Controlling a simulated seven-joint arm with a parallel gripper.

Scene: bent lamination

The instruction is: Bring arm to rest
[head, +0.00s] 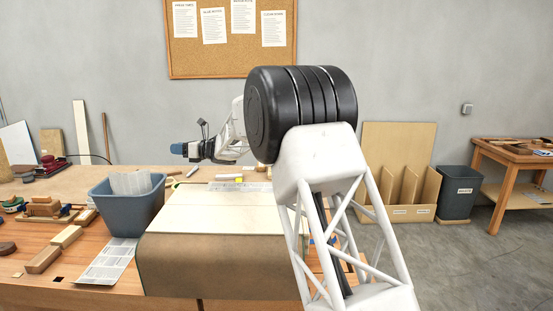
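My arm rises in front of the bench, and its far end with my gripper (182,149) is held above the back of the bench, pointing left. My gripper is small and dark with a blue part at its tip. Its fingers are too small to make out, and nothing is clearly seen held in it. Below and in front of it is a brown form (215,267) with a rounded front edge. A pale cream sheet (210,222) lies on top of the form. My arm hides the right side of the form.
A blue-grey bin (127,213) with pale sheets in it stands left of the form. A printed sheet (108,262) and wooden blocks (54,249) lie at the front left. Small items lie behind the form. A dark bin (458,193) and a side table (515,150) stand at right.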

